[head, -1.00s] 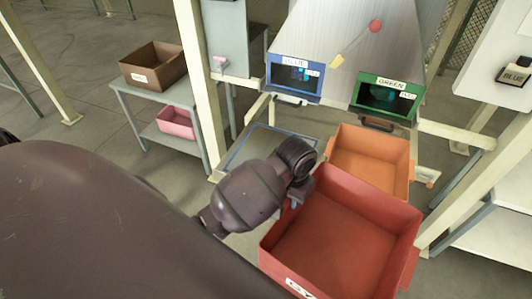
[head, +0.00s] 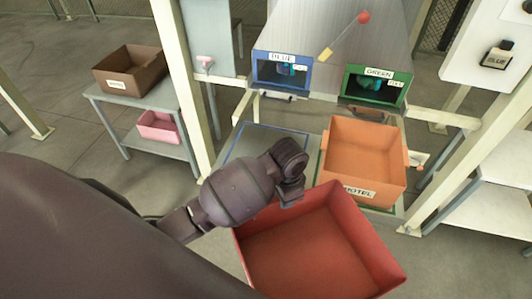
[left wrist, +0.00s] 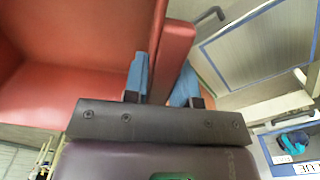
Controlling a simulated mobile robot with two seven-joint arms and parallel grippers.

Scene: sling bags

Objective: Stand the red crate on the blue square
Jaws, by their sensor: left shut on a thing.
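The red crate (head: 320,248) is an open box in the lower middle of the head view, cut off by the bottom edge. My left gripper (head: 291,201) is shut on its wall; in the left wrist view the blue fingers (left wrist: 162,78) straddle the red crate's wall (left wrist: 174,50). The blue square (head: 254,146) is an outline on the grey bench, left of the orange crate and beyond my gripper. It looks empty where visible; my arm hides its near part. It also shows in the left wrist view (left wrist: 258,48). My right gripper is not in view.
An orange crate (head: 364,155) labelled HOTEL stands on the bench's right side. Behind are the blue-framed (head: 283,73) and green-framed (head: 377,87) openings. A post (head: 184,90) rises left of the bench. A shelf with a brown crate (head: 128,72) and pink crate (head: 158,126) stands left.

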